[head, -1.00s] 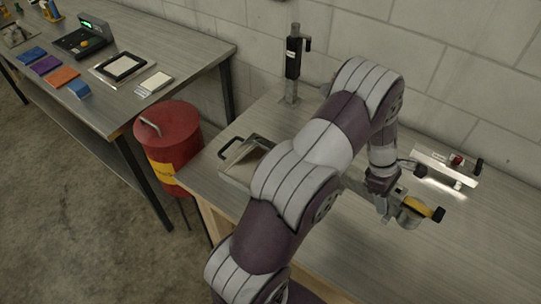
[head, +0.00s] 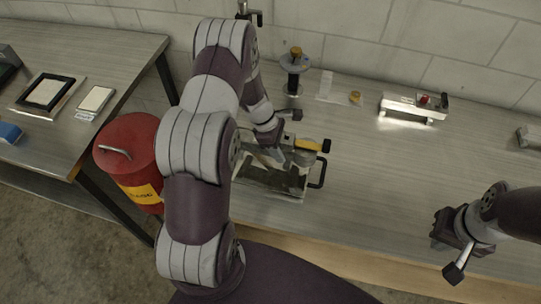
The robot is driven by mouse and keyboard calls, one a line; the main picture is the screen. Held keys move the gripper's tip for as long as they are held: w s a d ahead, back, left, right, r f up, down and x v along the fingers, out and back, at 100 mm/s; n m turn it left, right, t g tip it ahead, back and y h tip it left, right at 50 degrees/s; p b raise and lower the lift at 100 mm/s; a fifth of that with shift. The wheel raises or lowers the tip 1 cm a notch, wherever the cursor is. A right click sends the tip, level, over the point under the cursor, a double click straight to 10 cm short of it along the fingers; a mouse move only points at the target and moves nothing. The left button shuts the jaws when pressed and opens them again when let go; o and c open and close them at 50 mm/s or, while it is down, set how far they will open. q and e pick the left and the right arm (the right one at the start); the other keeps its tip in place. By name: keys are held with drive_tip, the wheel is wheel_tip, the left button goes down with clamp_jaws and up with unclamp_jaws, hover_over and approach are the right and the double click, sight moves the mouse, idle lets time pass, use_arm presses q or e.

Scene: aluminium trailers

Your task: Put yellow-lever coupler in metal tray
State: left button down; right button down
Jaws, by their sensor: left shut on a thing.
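The yellow-lever coupler (head: 303,157) is a grey metal piece with a yellow lever and a black tip. My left gripper (head: 287,153) is shut on it and holds it over the right part of the metal tray (head: 268,190). I cannot tell whether the coupler touches the tray. The tray lies on the bench with a black handle at its right end; my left arm hides its left part. My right gripper (head: 443,226) is over the bench's front right, away from the tray. Its fingers are too dark and small to read.
A trailer jack (head: 293,75) stands behind the tray. A clear bag with a small yellow part (head: 354,97) and a bright metal bar with a red part (head: 413,108) lie at the back. A red bin (head: 127,150) stands left of the bench. The bench's middle right is clear.

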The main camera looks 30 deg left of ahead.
use_arm(q)
drive_tip(key=shift+s+a+f, duration=0.3)
drive_tip(key=shift+s+a, duration=0.05)
drive_tip(key=shift+a, duration=0.15)
drive_tip(key=shift+s+a+f, duration=0.3)
drive_tip(key=shift+s+a, duration=0.05)
drive_tip(key=shift+a, duration=0.15)
drive_tip(key=f, duration=0.1)
drive_tip(key=f+p, duration=0.1)
drive_tip(key=f, duration=0.1)
drive_tip(key=shift+d+f, duration=0.25)
drive_tip(key=shift+a+f, duration=0.1)
drive_tip(key=shift+f, duration=0.2)
drive_tip(key=shift+a, duration=0.1)
drive_tip(key=shift+f, duration=0.1)
drive_tip(key=c, duration=0.8)
unclamp_jaws()
drive_tip(key=shift+f, duration=0.1)
drive_tip(key=shift+c, duration=0.2)
drive_tip(key=o, duration=0.4)
